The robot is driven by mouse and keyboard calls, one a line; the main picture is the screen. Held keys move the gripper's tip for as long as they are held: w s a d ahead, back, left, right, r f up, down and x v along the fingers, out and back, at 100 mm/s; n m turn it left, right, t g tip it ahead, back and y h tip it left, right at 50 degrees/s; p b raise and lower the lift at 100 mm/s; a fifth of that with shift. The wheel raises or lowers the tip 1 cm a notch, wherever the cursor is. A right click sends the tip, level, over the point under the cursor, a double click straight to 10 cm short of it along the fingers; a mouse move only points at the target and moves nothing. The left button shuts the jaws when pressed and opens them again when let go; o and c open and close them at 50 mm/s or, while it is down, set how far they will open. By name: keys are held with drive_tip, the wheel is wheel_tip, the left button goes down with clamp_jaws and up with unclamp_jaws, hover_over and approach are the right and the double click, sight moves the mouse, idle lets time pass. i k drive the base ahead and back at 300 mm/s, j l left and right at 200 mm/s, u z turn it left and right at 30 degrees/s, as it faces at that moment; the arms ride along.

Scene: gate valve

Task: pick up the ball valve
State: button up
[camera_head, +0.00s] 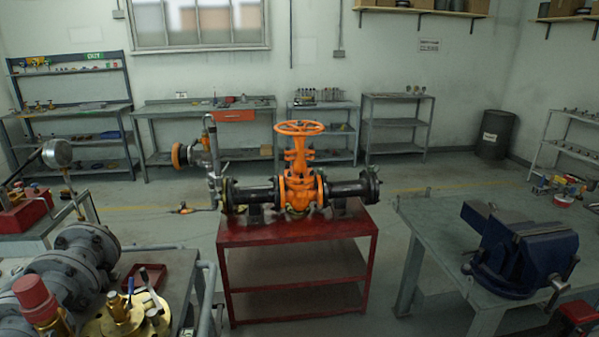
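I cannot pick out the ball valve with certainty. A small orange-handled fitting (182,209) shows left of the red table, beside a vertical grey pipe; it is too small to tell what it is. A large orange gate valve (299,180) with a round handwheel stands upright on the red table (298,229), between dark flanged pipes. Small red and yellow parts (563,186) sit on the bench at the right, too small to make out. My gripper is not in view.
A grey bench (440,235) with a blue vise (520,250) stands at the right front. Grey flanged pipework (85,262) and brass parts (125,318) fill the left front. Workbenches and shelves line the back wall. Open floor lies between the red table and the right bench.

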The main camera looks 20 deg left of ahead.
sight(116, 304)
drive_tip(key=i+j+u, duration=0.1)
drive_tip(key=u, duration=0.35)
drive_tip(key=i+u, duration=0.4)
drive_tip(key=i+l+u, duration=0.1)
drive_tip(key=u, duration=0.35)
drive_tip(key=i+l+u, duration=0.15)
drive_tip(key=i+u, duration=0.25)
drive_tip(key=l+u, duration=0.2)
drive_tip(key=u, duration=0.25)
drive_tip(key=i+l+u, duration=0.2)
drive_tip(key=u, duration=0.25)
drive_tip(key=i+l+u, duration=0.1)
drive_tip(key=u, duration=0.35)
drive_tip(key=i+l+u, duration=0.2)
drive_tip(key=u, duration=0.3)
drive_tip(key=i+l+u, duration=0.3)
drive_tip(key=u, duration=0.15)
drive_tip(key=i+l+u, duration=0.1)
drive_tip(key=l+u, duration=0.2)
drive_tip(key=u, duration=0.2)
drive_tip(key=i+l+u, duration=0.1)
drive_tip(key=l+u, duration=0.2)
drive_tip(key=u, duration=0.15)
